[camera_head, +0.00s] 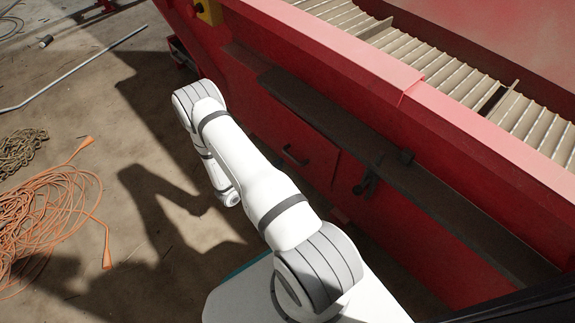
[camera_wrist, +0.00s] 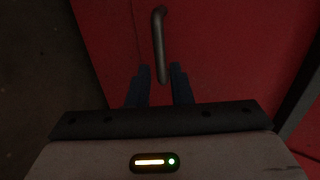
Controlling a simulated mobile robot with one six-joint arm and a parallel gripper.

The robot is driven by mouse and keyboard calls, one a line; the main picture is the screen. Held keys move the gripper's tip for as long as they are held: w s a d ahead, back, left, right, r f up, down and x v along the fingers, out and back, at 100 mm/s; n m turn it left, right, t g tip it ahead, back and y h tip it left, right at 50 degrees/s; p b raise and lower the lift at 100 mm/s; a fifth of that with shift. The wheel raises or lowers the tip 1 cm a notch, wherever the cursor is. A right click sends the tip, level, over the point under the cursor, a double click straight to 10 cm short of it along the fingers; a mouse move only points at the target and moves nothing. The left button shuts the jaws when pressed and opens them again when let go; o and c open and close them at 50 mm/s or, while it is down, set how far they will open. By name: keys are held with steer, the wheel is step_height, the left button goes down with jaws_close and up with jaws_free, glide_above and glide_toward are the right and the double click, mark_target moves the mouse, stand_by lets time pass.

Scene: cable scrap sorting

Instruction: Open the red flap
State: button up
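The red flap (camera_head: 312,150) is a panel low on the side of the red machine, and it looks closed. Its dark bar handle (camera_head: 293,157) shows in the head view. In the wrist view the red flap surface (camera_wrist: 225,50) fills most of the picture, with the grey handle (camera_wrist: 159,40) running up from between the fingertips. My gripper (camera_wrist: 160,68) is open, its two dark fingers on either side of the handle's lower end. I cannot tell whether they touch it. In the head view my gripper is hidden by my white arm.
A dark ledge (camera_head: 335,125) runs along the machine above the flap, with a black latch-like part (camera_head: 370,180) to the right. Orange cable (camera_head: 45,215) lies coiled on the floor at left. A pale rod (camera_head: 75,70) lies behind it. Floor between is mostly clear.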

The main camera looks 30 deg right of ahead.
mark_target(292, 157)
steer(key=b+x, duration=0.2)
steer(key=x, duration=0.5)
steer(key=shift+d+f+b, duration=0.1)
steer(key=shift+d+b, duration=0.15)
steer(key=shift+b, duration=0.15)
steer(key=shift+c, duration=0.5)
jaws_close()
